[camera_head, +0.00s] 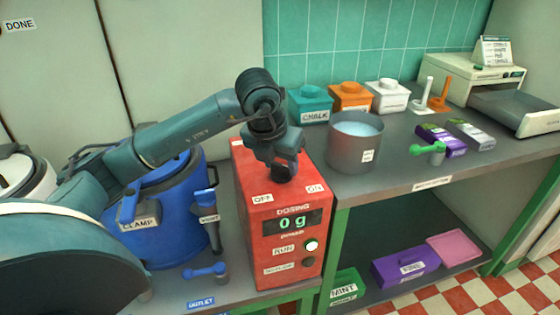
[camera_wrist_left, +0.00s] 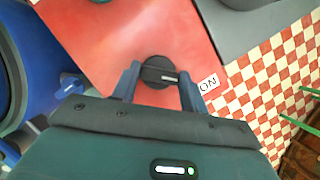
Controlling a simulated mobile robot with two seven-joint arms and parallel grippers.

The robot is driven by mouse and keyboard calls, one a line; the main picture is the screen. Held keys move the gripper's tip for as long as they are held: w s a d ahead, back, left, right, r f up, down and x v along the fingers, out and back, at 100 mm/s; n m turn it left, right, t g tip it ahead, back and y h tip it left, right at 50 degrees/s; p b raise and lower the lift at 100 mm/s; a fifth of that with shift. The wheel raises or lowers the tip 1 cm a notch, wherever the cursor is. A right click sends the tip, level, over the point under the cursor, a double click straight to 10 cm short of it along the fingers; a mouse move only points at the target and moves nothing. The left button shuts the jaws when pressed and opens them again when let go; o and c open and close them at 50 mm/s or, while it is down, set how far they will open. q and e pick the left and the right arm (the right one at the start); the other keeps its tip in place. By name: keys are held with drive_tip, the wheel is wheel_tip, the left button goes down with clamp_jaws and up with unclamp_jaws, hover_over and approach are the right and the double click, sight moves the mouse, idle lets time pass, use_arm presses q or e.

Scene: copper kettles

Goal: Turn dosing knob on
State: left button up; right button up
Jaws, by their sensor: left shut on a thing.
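The red dosing box (camera_head: 270,225) stands on the counter, with OFF and ON labels at its upper front edge and a display reading 0 g. My left gripper (camera_head: 280,160) reaches down onto the top of the box. In the left wrist view its fingers (camera_wrist_left: 160,85) are on either side of the round black dosing knob (camera_wrist_left: 157,68) and shut on it. The white mark on the knob points right, towards the ON label (camera_wrist_left: 208,84). In the head view the gripper hides most of the knob. My right gripper is not in view.
A blue clamp-lidded drum (camera_head: 165,225) stands left of the box, close under my left arm. A lit button (camera_head: 312,245) is beside RUN.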

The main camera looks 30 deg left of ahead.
use_arm(q)
drive_tip(key=o, duration=1)
drive_tip(key=shift+r, duration=0.1)
drive_tip(key=v, duration=1.3)
drive_tip(key=shift+s+p, duration=0.1)
drive_tip(key=shift+p, duration=0.3)
